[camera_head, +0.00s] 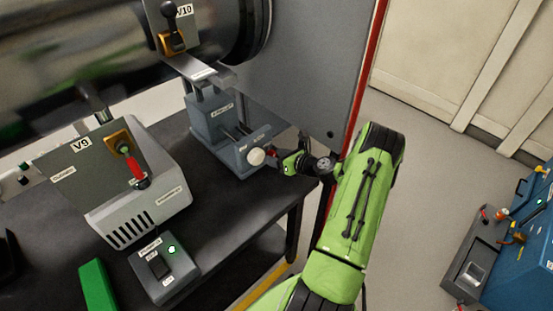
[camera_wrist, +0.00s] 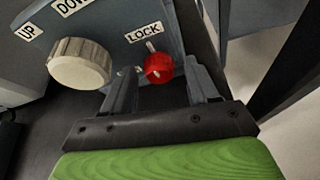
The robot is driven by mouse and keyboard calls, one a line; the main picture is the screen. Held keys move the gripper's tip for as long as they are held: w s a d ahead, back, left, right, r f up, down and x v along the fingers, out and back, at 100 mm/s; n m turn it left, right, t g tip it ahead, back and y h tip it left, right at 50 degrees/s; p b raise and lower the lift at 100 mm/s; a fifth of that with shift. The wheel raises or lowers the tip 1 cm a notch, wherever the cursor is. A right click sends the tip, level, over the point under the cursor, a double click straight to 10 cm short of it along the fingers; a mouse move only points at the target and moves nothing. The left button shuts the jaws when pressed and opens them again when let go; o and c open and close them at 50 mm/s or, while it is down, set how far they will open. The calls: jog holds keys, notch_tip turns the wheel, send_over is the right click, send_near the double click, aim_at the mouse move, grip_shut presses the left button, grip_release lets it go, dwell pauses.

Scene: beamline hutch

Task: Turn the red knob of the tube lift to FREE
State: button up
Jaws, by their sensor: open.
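The tube lift (camera_head: 215,120) is a blue-grey unit on the dark bench, under the large pipe. Its red knob (camera_wrist: 158,68) shows in the wrist view on the front panel, just below the LOCK label (camera_wrist: 144,33). A pale pointer mark at the knob's upper edge points toward LOCK. No FREE label is readable. My gripper (camera_wrist: 161,72) is open, with one finger on each side of the red knob; I cannot tell whether either touches it. In the head view, my gripper (camera_head: 279,158) is at the panel and mostly covers the red knob.
A cream knob (camera_wrist: 80,65) with UP and DOWN labels sits close left of my gripper. Left on the bench (camera_head: 225,215) are a V9 valve unit (camera_head: 140,195) with a red handle and a switch box (camera_head: 165,265) with a green light. A grey panel (camera_head: 300,60) stands behind.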

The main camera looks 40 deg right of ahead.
jog(key=shift+c, duration=0.2)
jog(key=c, duration=1)
jog(key=n+h, duration=0.2)
jog(key=n, duration=0.1)
jog(key=shift+a, duration=0.2)
jog(key=n+h+b, duration=0.1)
jog(key=b, duration=0.1)
jog(key=n+h+b, duration=0.1)
jog(key=n+b, duration=0.1)
jog(key=shift+a+f+b, duration=0.1)
jog(key=shift+f+b, duration=0.2)
jog(key=shift+f, duration=0.05)
jog(key=n+t+h+b, duration=0.1)
jog(key=n+h+b, duration=0.1)
jog(key=n+b, duration=0.1)
jog(key=shift+a, duration=0.1)
jog(key=shift+n+t+h+b, duration=0.4)
jog(key=shift+n+t+h, duration=0.3)
jog(key=shift+n, duration=1.3)
